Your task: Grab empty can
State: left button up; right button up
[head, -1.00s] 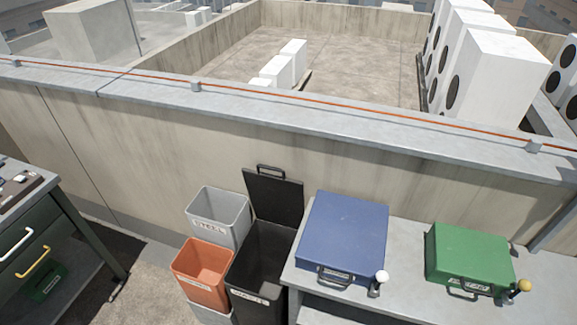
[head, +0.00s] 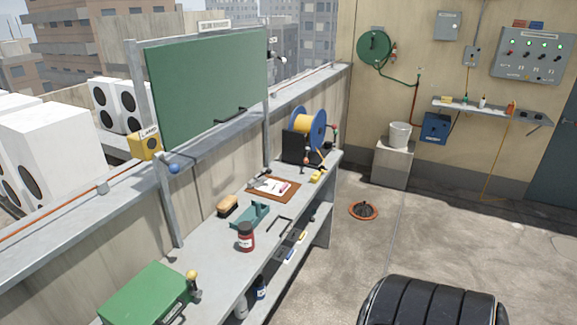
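A dark red can-shaped container (head: 246,237) with a pale label stands upright on the long grey workbench (head: 222,262) in the head view. I cannot tell whether it is empty. No other can is clearly visible. Neither of my grippers is in view.
On the bench are a green case (head: 145,293), a teal tool (head: 250,215), a brush (head: 228,206), a clipboard (head: 272,188) and a cable reel (head: 307,128). An orange-rimmed floor drain (head: 363,211) lies on open concrete floor.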

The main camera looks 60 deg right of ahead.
aim_at(245, 232)
jog(key=z, duration=1.4)
jog(key=i+l, duration=0.6)
jog(key=l, duration=0.15)
